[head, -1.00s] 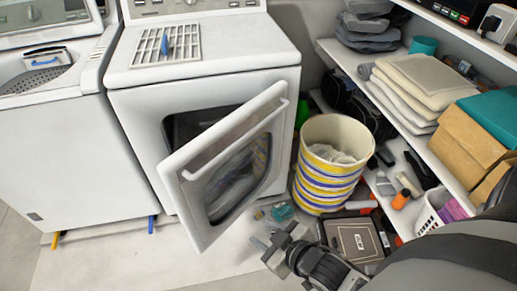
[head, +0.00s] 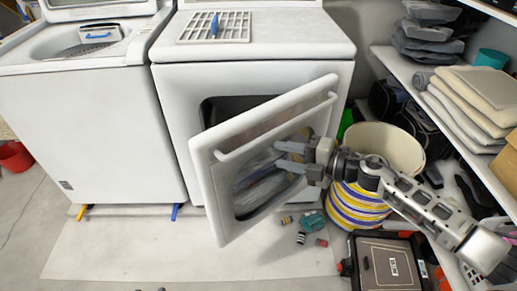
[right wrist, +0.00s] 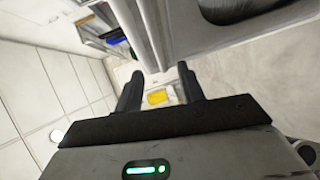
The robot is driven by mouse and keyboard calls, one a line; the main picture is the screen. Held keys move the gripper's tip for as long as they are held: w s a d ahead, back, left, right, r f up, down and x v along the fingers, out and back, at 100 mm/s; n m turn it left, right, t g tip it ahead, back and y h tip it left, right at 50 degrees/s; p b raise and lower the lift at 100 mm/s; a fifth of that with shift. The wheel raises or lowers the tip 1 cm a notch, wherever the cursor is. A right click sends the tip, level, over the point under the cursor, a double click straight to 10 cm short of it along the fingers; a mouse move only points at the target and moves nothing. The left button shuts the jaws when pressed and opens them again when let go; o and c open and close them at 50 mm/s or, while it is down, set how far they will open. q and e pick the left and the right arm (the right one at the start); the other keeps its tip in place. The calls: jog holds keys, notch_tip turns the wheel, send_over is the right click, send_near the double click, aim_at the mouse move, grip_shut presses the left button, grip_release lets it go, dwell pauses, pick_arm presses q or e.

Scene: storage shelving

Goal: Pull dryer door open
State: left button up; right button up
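The white dryer (head: 250,75) stands in the middle of the head view. Its white door (head: 212,185) stands ajar at an angle, with a dark window (head: 255,190) and a long bar handle (head: 232,150) across its upper face. The dark drum opening (head: 225,108) shows behind it. My right gripper (head: 278,156) is open and appears in front of the door's window, below the bar; contact cannot be told. In the right wrist view its two fingers (right wrist: 159,75) are apart with nothing between them, and white panels lie beyond. My left gripper is not in view.
A washer (head: 100,120) stands left of the dryer. A striped bin (head: 362,205) stands close to my right arm, beside shelving (head: 425,100). Small items (head: 308,222) and a dark case (head: 388,265) lie on the floor. The floor front left is clear.

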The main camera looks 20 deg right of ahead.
jog(key=x, duration=0.7)
jog(key=shift+w+a, duration=0.15)
jog(key=shift+a, duration=0.05)
jog(key=shift+f, duration=0.15)
jog(key=shift+f, duration=0.1)
grip_shut()
